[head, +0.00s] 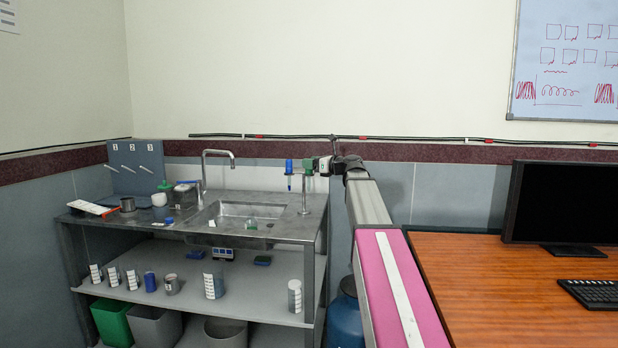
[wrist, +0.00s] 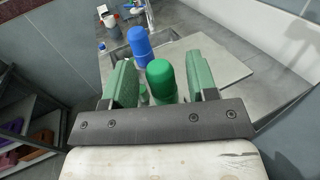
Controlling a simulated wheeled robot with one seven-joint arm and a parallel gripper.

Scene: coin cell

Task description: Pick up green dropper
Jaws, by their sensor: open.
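The green dropper (wrist: 160,79) has a rounded green bulb and hangs upright beside the blue dropper (wrist: 139,46) at the stand. In the head view, the green dropper (head: 308,164) is just right of the stand's pole top, and the blue dropper (head: 289,168) is to its left. My gripper (wrist: 161,77) is open, with one green finger on each side of the green bulb. The dropper's lower part is mostly hidden in the wrist view.
The metal stand (head: 304,196) stands on the steel counter's right end, next to the sink (head: 228,214). A wooden desk with a monitor (head: 563,202) is at right.

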